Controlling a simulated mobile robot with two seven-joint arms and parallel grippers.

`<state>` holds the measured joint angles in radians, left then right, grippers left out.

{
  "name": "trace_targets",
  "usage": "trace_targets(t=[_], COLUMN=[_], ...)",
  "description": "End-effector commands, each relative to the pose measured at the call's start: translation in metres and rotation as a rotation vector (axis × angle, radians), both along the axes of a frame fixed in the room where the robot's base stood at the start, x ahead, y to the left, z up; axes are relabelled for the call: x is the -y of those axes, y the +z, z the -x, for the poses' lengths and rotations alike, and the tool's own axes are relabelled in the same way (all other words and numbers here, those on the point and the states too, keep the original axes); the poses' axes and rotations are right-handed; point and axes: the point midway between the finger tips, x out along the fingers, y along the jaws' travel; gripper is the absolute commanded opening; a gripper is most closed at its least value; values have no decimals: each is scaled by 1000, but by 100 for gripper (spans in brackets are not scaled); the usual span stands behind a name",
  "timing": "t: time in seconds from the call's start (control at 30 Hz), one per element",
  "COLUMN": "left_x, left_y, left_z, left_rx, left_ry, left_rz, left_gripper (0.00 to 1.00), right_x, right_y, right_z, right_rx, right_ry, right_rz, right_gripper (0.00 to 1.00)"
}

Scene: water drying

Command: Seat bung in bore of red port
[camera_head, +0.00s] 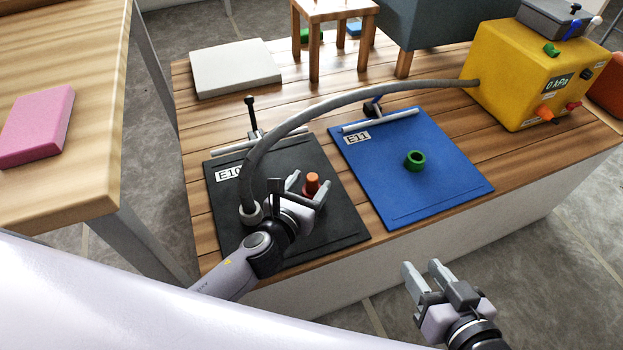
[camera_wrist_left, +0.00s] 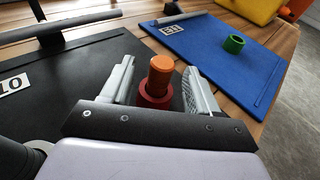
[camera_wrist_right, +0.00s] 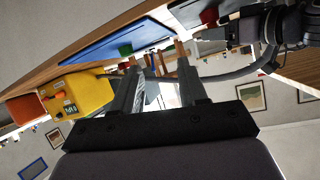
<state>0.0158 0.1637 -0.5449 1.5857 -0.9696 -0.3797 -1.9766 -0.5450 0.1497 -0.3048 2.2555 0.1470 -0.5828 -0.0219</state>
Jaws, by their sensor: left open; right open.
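The orange bung (camera_head: 312,180) stands upright at the red port (camera_head: 306,192) on the black mat. In the left wrist view the bung (camera_wrist_left: 161,68) rises out of the red ring (camera_wrist_left: 155,97); how deep its lower end sits is hidden. My left gripper (camera_head: 307,187) is open, with one finger on each side of the bung and port. In the left wrist view gaps show between the bung and both fingers (camera_wrist_left: 158,78). My right gripper (camera_head: 421,267) is open and empty, off the platform's front edge.
A grey hose (camera_head: 350,97) arches from the yellow gauge box (camera_head: 535,75), reading 0 kPa, to a collar (camera_head: 251,214) beside my left gripper. A green port (camera_head: 415,160) sits on the blue mat (camera_head: 455,190). Clamp bars lie along both mats' back edges. A white slab (camera_head: 235,68) lies behind.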

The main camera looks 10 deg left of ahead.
Motion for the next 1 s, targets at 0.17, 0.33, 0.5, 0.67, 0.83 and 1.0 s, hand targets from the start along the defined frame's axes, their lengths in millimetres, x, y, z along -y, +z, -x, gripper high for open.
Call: trace_targets(t=[0.17,0.33,0.5,0.67,0.83,1.0], left_x=[-6,-9,-10,-10,-10,-10], left_y=[9,12,13,13,13,13], left_z=[30,47,53,53,53,53], left_rx=[-2,0,1,1,1,1], left_ry=[-2,-1,-1,-1,-1,-1], left_rz=[1,1,1,1,1,1], left_gripper=[60,60,60,60,60,60], right_x=[8,11,13,13,13,13], right_y=[7,7,7,7,8,8], right_z=[1,2,2,2,2,2], right_rx=[6,11,13,14,15,15], right_ry=[-11,-15,-18,-18,-18,-18], right_rz=[44,67,75,75,75,75], right_gripper=[43,43,43,43,43,43])
